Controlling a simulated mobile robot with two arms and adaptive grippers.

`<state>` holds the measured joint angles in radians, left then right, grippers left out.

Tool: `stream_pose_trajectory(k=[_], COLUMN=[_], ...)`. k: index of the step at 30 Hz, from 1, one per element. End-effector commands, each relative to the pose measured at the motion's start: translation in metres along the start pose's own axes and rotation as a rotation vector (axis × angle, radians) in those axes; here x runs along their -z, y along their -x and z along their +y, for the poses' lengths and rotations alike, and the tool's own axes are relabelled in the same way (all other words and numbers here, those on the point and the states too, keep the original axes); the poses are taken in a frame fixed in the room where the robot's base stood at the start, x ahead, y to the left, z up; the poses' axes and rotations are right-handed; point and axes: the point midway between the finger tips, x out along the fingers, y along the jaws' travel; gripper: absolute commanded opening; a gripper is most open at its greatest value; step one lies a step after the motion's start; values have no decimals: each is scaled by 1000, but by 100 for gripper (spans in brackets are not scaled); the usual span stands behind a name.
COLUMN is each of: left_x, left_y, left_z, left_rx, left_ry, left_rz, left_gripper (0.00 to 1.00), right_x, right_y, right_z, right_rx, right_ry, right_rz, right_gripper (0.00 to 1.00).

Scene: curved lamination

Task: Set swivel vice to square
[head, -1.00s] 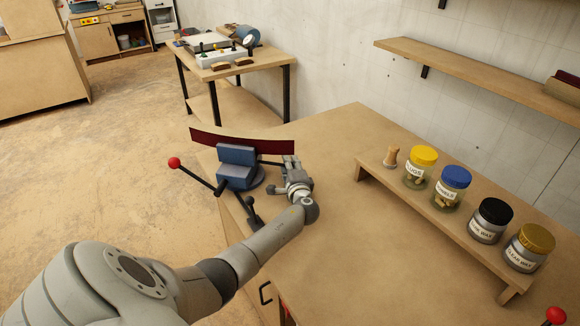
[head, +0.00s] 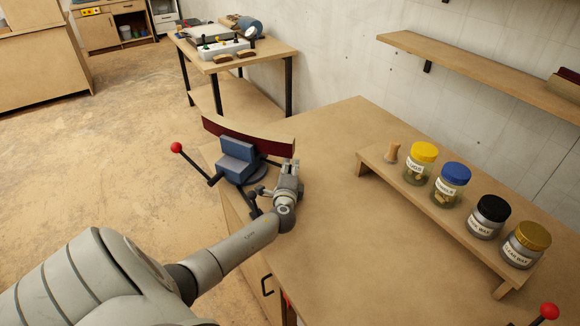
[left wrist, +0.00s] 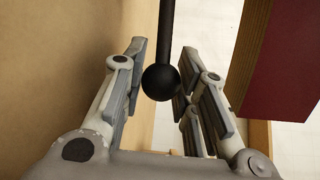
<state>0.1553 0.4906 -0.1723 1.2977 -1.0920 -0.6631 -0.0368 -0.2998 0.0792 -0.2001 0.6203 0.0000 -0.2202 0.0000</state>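The blue swivel vice (head: 238,155) stands at the left corner of the workbench, turned at an angle to the bench edges. It holds a curved strip (head: 247,138) with a dark red face and pale wood edge. A red-knobbed lever (head: 176,148) sticks out to its left. My left gripper (head: 290,167) is just right of the vice. In the left wrist view the gripper (left wrist: 162,52) is open, with a black ball-ended rod (left wrist: 161,80) between its fingers. Clear gaps show beside the ball. The strip's red face (left wrist: 283,60) is close on the right. My right gripper is out of view.
A red ball (head: 549,312) shows at bottom right. The bench middle (head: 345,230) is clear. A wall shelf (head: 470,70) hangs above.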

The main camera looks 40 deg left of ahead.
Motion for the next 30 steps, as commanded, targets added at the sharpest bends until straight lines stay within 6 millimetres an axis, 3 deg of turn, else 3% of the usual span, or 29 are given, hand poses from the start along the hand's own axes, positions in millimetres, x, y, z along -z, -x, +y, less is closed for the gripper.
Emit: stream_pose_trajectory(k=[1, 4, 17, 30], left_x=[0, 0, 1, 4], left_y=[0, 0, -4, -42], left_z=[2, 1, -1, -3], left_rx=[-2, -2, -2, -41], left_ry=[0, 0, 4, 30], left_rz=[0, 0, -21, -250], left_gripper=[36, 49, 49, 49], right_x=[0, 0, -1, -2], right_y=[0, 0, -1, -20], right_z=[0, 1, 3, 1], right_rx=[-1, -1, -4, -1], right_ry=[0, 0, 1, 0], right_rz=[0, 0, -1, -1], right_gripper=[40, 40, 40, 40])
